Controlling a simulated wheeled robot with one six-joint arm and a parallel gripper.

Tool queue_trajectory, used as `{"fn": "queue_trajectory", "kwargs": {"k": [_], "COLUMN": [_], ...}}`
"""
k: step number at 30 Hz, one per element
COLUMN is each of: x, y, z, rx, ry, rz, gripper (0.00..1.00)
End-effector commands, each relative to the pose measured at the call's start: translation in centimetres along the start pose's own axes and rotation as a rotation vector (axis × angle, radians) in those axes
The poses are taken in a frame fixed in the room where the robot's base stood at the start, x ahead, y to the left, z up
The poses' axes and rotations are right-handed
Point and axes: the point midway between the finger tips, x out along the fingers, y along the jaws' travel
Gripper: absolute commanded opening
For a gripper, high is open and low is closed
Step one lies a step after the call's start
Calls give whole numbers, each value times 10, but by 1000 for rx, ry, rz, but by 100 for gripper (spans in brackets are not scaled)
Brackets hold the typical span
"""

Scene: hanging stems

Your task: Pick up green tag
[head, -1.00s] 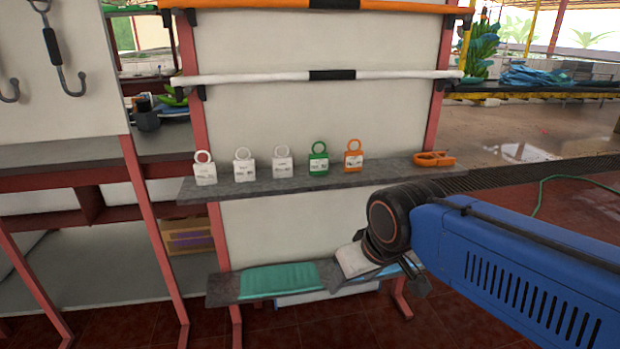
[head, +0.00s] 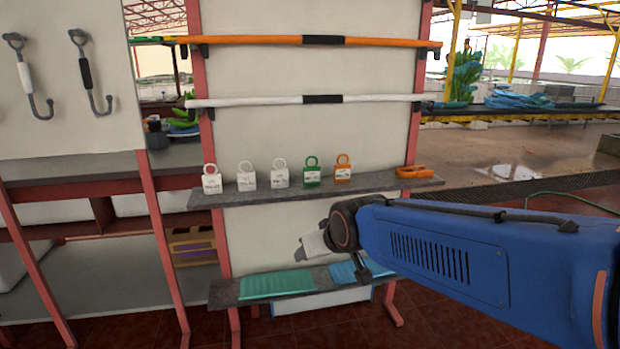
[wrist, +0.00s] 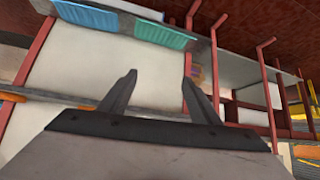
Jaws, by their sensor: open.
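The green tag (head: 312,173) stands upright on the grey upper shelf in the head view, with a ring on top and a white label on its front. It is between a white tag (head: 280,176) and an orange tag (head: 343,170). My gripper (head: 304,252) is below and in front of that shelf in the head view, partly hidden by my wrist. In the wrist view my gripper (wrist: 160,80) has its two dark fingers apart with nothing between them. I cannot make out the green tag in the wrist view.
Other white tags (head: 246,178) stand to the left on the upper shelf (head: 400,184). An orange clip-like item (head: 417,172) lies at its right end. A lower shelf holds teal cloth (head: 278,283). White (head: 270,103) and orange (head: 380,42) rods hang above.

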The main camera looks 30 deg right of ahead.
Motion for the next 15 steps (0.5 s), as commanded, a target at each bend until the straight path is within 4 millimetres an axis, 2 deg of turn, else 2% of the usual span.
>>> {"fn": "queue_trajectory", "kwargs": {"k": [5,8,15], "x": [25,43,80], "y": [14,27,68], "z": [-42,-75,-154], "rx": [22,36,65], "ry": [115,209,471], "rz": [24,44,103], "gripper": [57,57,57]}}
